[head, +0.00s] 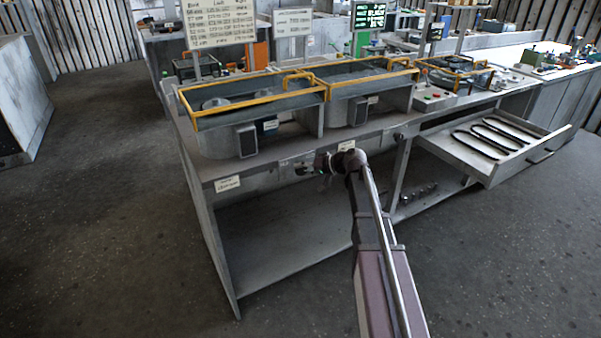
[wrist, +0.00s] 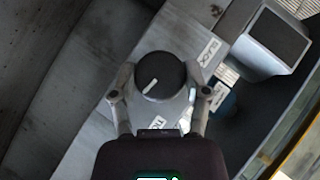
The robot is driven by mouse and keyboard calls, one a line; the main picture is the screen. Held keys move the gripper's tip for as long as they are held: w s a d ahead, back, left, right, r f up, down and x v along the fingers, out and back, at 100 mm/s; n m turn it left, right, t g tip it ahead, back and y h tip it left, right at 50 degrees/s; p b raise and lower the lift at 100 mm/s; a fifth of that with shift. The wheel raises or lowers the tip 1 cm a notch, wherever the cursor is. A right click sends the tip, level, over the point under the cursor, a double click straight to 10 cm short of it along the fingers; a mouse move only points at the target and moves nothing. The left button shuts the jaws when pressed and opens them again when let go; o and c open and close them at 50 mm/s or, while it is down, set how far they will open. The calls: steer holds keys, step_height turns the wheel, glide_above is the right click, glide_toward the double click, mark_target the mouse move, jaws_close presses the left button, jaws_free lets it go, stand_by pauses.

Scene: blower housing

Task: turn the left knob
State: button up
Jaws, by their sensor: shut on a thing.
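The left knob (wrist: 160,76) is a round black knob with a short white line on its face. It sits in the middle of the wrist view, and the line slants up to the right. My gripper (wrist: 160,94) has a finger on each side of the knob and is shut on it. In the head view my gripper (head: 320,165) is at the front edge of the bench, below the gap between two yellow-railed housings. There the gripper covers the left knob. A second dark knob (head: 398,136) shows farther right on the bench front.
The yellow-railed left housing (head: 222,135) and right housing (head: 345,108) stand on the bench top above my gripper. An open drawer (head: 490,172) with dark looped belts juts out at the right. A lower shelf (head: 290,245) lies under the bench. The floor in front is clear.

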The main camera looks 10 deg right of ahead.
steer(key=o, duration=1.1)
steer(key=shift+o, duration=0.2)
